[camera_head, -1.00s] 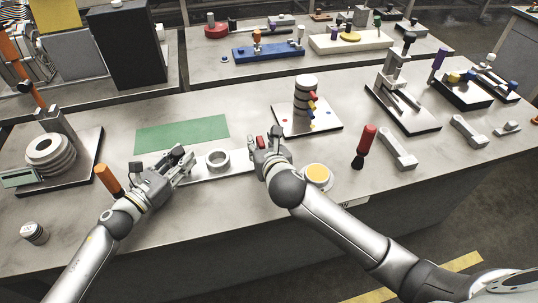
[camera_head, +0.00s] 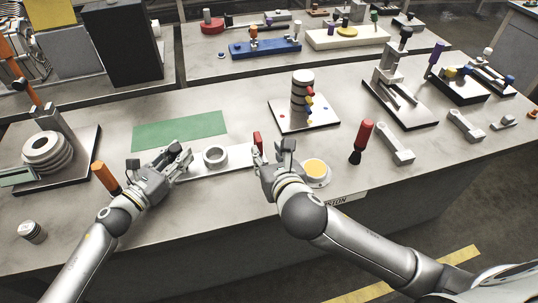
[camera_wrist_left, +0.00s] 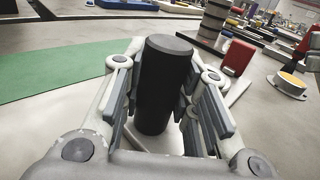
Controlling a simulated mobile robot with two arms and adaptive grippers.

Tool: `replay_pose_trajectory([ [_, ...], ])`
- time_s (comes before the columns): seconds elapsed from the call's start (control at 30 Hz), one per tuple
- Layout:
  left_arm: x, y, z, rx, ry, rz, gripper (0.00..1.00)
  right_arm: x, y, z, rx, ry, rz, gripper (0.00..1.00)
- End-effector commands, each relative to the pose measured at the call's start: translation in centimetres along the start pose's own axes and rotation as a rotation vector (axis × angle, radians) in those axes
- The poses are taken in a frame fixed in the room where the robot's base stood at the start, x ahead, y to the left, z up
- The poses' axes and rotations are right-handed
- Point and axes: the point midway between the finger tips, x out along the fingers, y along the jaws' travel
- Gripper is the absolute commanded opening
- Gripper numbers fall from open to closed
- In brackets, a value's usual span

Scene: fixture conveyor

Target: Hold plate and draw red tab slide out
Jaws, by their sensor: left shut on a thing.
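The pale plate (camera_head: 238,161) lies on the bench and carries a grey ring (camera_head: 215,157). The red tab (camera_head: 257,139) stands upright at the plate's right end; it also shows in the left wrist view (camera_wrist_left: 239,57). My left gripper (camera_head: 182,158) is shut on a black upright post (camera_wrist_left: 165,85) at the plate's left end. The post stands between both fingers in the left wrist view. My right gripper (camera_head: 273,152) is open, its fingers apart, just right of the red tab. The slide's lower part is hidden by that gripper.
A round container with a yellow top (camera_head: 315,170) stands close to the right of my right gripper. A green mat (camera_head: 180,131) lies behind the plate. An orange handle (camera_head: 106,178) is beside my left wrist. A red-handled tool (camera_head: 362,138) stands further right.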

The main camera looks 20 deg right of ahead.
Motion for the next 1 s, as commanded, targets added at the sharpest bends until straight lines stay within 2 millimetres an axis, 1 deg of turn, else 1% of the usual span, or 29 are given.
replay_pose_trajectory([
  [0.07,-0.1,0.1,-0.2,0.000,0.004,0.002,0.00,0.0,0.0,0.0,0.000,0.000,0.000,0.38],
  [0.1,-0.1,0.1,-0.2,0.000,0.004,0.002,0.30,0.0,0.0,0.0,0.000,0.000,0.000,0.38],
  [0.27,0.0,0.0,-0.1,0.000,0.003,0.001,0.51,0.0,0.0,0.0,0.000,0.000,0.000,0.38],
  [0.3,0.0,0.0,-0.1,0.000,0.002,0.001,0.53,0.0,0.0,0.0,0.000,0.000,0.000,0.38],
  [0.57,0.0,0.0,0.0,0.000,0.001,0.000,0.53,0.0,0.0,0.0,0.000,0.000,0.000,0.38],
  [0.67,-0.4,0.0,-0.1,0.000,0.001,0.000,0.53,0.0,0.0,0.0,0.000,0.000,0.000,0.38],
  [0.77,-1.4,0.0,-0.2,-0.001,0.002,0.000,0.53,0.0,0.0,0.0,0.000,0.000,0.000,0.38],
  [0.87,-3.1,0.0,-0.2,0.000,0.004,0.001,0.53,0.0,0.0,0.0,0.000,0.000,0.001,0.38],
  [1.0,-6.0,0.0,-0.3,-0.001,0.005,0.001,0.53,0.0,0.0,0.0,0.000,0.000,0.001,0.38],
])
